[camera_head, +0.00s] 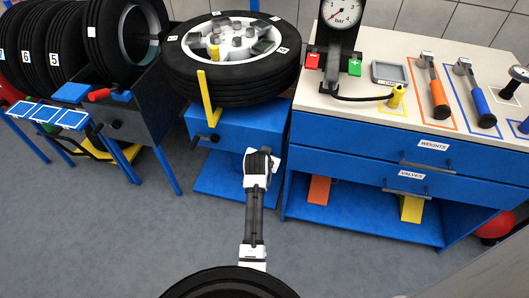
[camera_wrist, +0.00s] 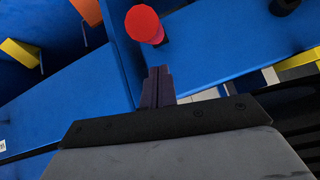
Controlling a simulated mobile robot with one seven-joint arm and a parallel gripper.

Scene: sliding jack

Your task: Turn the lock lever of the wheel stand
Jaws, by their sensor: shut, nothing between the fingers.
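The wheel stand (camera_head: 258,118) is a blue box with a wheel (camera_head: 231,60) lying flat on top. In the wrist view, a red round knob (camera_wrist: 143,22), which looks like the end of the lock lever, stands in front of blue panels. The rest of the lever cannot be made out. My gripper (camera_wrist: 158,72) is shut and empty, its dark fingertips a little below the knob in that picture and seemingly apart from it. In the head view my wrist hides the gripper and the knob, at the stand's front right.
A bench (camera_head: 370,135) with blue drawers stands close on the right, with orange (camera_head: 319,189) and yellow (camera_head: 411,208) blocks on its lower shelf. A dark handle (camera_head: 205,138) sticks out from the stand's left. A tyre rack is at left. The grey floor in front is clear.

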